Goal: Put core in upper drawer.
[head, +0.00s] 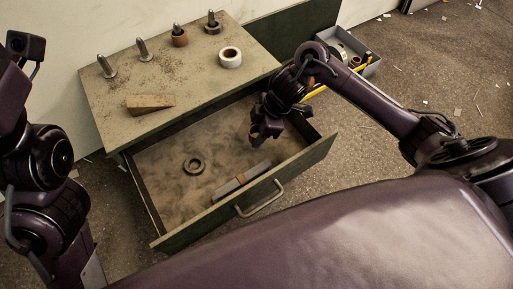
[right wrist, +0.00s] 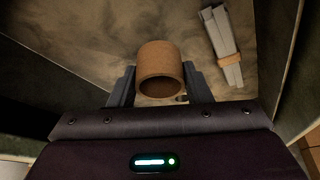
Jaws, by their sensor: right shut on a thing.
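The core (right wrist: 160,66) is a short brown cardboard tube, held between the two fingers of my right gripper (right wrist: 158,85) in the right wrist view. In the head view my right gripper (head: 262,134) hangs over the right part of the open upper drawer (head: 165,207), and the core is mostly hidden by the gripper. The drawer is pulled out from the grey-green cabinet. The drawer floor lies below the core in the right wrist view. My left arm shows at the left edge of the head view, but its gripper does not show.
In the drawer lie a dark ring (head: 194,166) and grey bars (head: 242,181) with a brown band. The cabinet top (head: 105,92) carries several metal pegs, a brown core (head: 180,38) on one, a white roll (head: 230,57) and a wooden wedge (head: 150,103). The drawer's left floor is clear.

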